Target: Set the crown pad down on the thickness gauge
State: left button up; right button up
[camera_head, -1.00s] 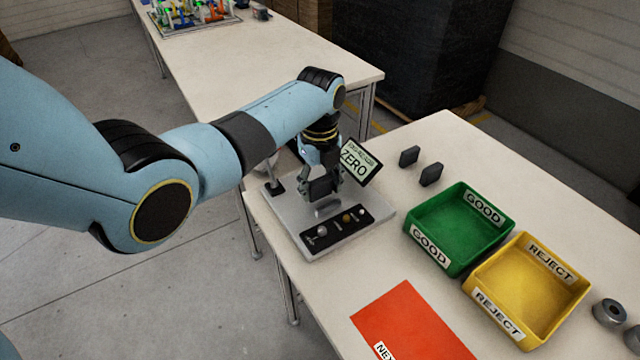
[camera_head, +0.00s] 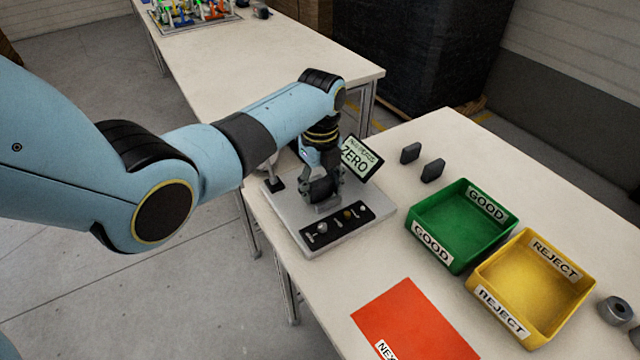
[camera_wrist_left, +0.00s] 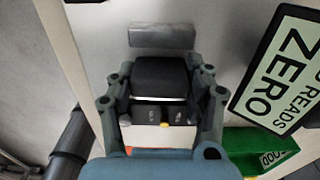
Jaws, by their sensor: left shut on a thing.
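The crown pad (camera_head: 321,189) is a dark block held upright in my left gripper (camera_head: 322,184), just above or at the gauge plate; I cannot tell whether it touches. In the left wrist view the pad (camera_wrist_left: 160,77) sits between the two fingers, which are shut on it. The thickness gauge (camera_head: 297,222) is a grey plate with a black control strip and a tilted display (camera_head: 360,158) showing ZERO. In the wrist view a grey block (camera_wrist_left: 162,36) lies just beyond the pad. My right gripper is not in view.
Two dark blocks (camera_head: 432,170) stand on the table right of the display. A green GOOD bin (camera_head: 440,257) and a yellow REJECT bin (camera_head: 525,325) stand to the right. A red sheet (camera_head: 410,325) lies in front. A grey round part (camera_head: 615,310) is at the right edge.

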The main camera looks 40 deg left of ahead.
pick_arm(q)
jog(key=o, duration=0.9)
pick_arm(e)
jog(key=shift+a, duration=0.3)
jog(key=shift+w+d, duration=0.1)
